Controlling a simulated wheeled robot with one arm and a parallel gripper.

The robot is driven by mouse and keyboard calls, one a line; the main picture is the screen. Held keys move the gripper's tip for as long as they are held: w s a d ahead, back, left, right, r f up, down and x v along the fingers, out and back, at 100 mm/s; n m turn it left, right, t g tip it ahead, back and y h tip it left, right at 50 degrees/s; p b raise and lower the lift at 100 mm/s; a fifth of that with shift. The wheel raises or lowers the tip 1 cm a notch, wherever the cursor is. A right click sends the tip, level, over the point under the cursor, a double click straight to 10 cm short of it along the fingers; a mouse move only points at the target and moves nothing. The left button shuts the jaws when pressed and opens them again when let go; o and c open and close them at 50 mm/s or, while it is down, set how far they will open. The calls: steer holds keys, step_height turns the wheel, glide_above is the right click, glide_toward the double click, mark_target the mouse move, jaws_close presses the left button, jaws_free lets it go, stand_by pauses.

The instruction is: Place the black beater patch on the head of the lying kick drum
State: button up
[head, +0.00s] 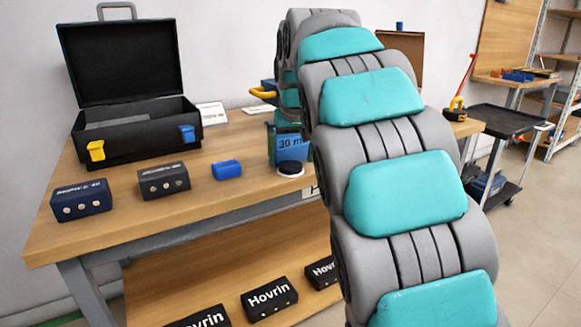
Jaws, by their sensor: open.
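I see no lying kick drum in the head view. A small round black-topped thing with a pale rim (291,168) lies on the wooden workbench (225,203), just left of my arm. I cannot tell whether it is the black beater patch. My grey and teal arm rises through the middle and bends over at the top. Its far end drops behind its own links toward the bench, and I cannot make out my gripper's fingers. A blue "30 m" item (292,147) shows right behind the round thing, partly covered by my arm.
An open black toolbox (135,140) stands at the bench's back left. A black cart (507,121) stands right; floor there is clear.

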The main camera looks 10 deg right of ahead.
steer(key=shift+x, duration=0.95)
steer(key=c, duration=1.5)
steer(key=shift+s+r, duration=0.1)
